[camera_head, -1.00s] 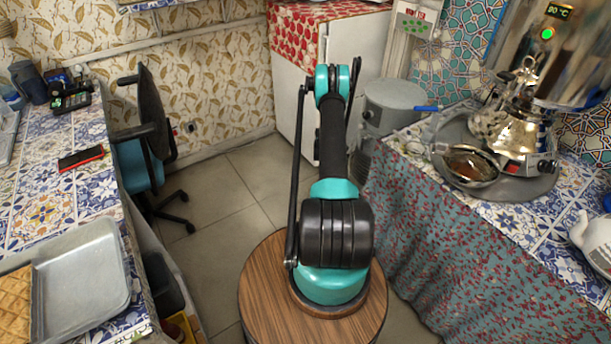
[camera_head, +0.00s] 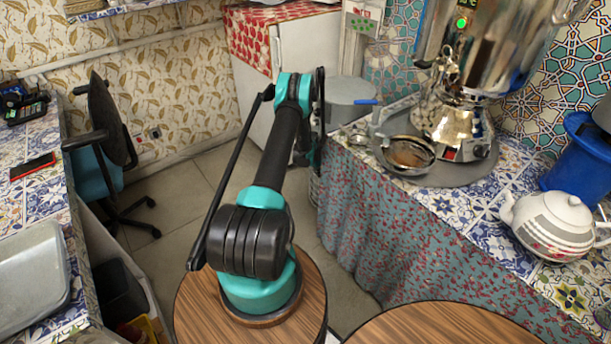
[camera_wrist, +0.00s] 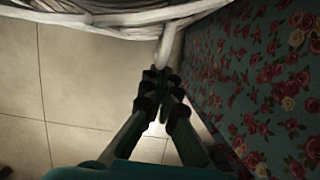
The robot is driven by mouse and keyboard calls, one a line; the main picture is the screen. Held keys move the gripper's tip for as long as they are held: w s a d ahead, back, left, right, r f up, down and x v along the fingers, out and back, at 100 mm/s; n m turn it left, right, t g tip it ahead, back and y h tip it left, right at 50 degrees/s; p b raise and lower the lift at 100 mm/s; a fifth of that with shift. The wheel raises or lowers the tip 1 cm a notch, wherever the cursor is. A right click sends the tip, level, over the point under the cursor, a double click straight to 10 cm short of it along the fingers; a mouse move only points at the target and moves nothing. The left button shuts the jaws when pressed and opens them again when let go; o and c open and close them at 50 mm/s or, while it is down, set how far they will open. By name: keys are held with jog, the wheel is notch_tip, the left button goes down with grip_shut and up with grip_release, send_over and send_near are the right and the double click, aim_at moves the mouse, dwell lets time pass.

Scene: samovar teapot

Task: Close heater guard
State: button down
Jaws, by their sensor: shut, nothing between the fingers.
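My gripper (camera_wrist: 163,84) shows in the wrist view with its dark fingertips together and nothing visible between them. A pale frame of curved bars (camera_wrist: 105,18) crosses the top of that view, with a short bar coming down close to the fingertips. It may be the heater guard, but I cannot tell for sure, nor whether the fingers touch it. In the head view, a grey round pot-like body with a blue handle (camera_head: 350,91) stands beyond my arm, by the counter's far end. No heater guard can be made out there, and my arm hides my fingertips.
A red-flowered curtain (camera_head: 400,230) hangs from the right counter; it is close on the right in the wrist view. A samovar (camera_head: 458,125), a strainer pan (camera_head: 408,155) and a white teapot (camera_head: 552,222) stand on the counter. An office chair (camera_head: 100,150) is at left. Floor between is open.

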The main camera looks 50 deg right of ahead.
jog(key=shift+s+d, duration=0.4)
jog(key=shift+d, duration=0.25)
jog(key=shift+d, duration=0.1)
